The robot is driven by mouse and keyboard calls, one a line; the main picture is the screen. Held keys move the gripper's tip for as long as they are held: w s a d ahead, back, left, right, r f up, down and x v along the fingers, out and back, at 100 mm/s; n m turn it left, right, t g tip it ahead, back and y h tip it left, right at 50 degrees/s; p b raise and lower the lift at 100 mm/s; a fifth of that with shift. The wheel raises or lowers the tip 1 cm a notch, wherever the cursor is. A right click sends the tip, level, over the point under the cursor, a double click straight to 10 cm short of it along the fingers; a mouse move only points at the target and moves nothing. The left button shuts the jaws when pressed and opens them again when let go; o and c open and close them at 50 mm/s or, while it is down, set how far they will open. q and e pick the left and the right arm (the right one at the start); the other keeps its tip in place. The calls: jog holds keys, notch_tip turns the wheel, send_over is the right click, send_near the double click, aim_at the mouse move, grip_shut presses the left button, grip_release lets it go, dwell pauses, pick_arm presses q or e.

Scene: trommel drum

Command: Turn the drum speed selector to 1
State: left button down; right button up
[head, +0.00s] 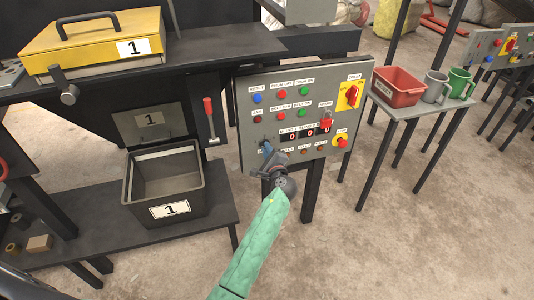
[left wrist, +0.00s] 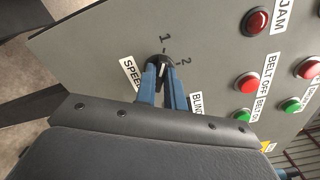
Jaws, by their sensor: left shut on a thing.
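The grey control panel (head: 305,110) stands upright ahead of me. Its drum speed selector is a small dark knob (left wrist: 160,68) beside a SPEED label (left wrist: 130,76), with the marks 1 and 2 above and to its right in the left wrist view. A short white line on the knob points roughly toward the 1; its exact setting is hard to tell. My left gripper (head: 266,152) is at the panel's lower left. Its blue fingers (left wrist: 164,90) are shut on the knob, one on each side. In the head view the gripper hides the knob. My right gripper is not in view.
Several push buttons (head: 281,94) and a yellow-backed red switch (head: 351,95) are on the panel. A black bin (head: 130,180) stands on a low bench to the left. A red tray (head: 398,87) and two mugs are on a table to the right.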

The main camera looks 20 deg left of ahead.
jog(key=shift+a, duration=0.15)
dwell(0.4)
pick_arm(q)
jog(key=c, duration=1.5)
grip_release()
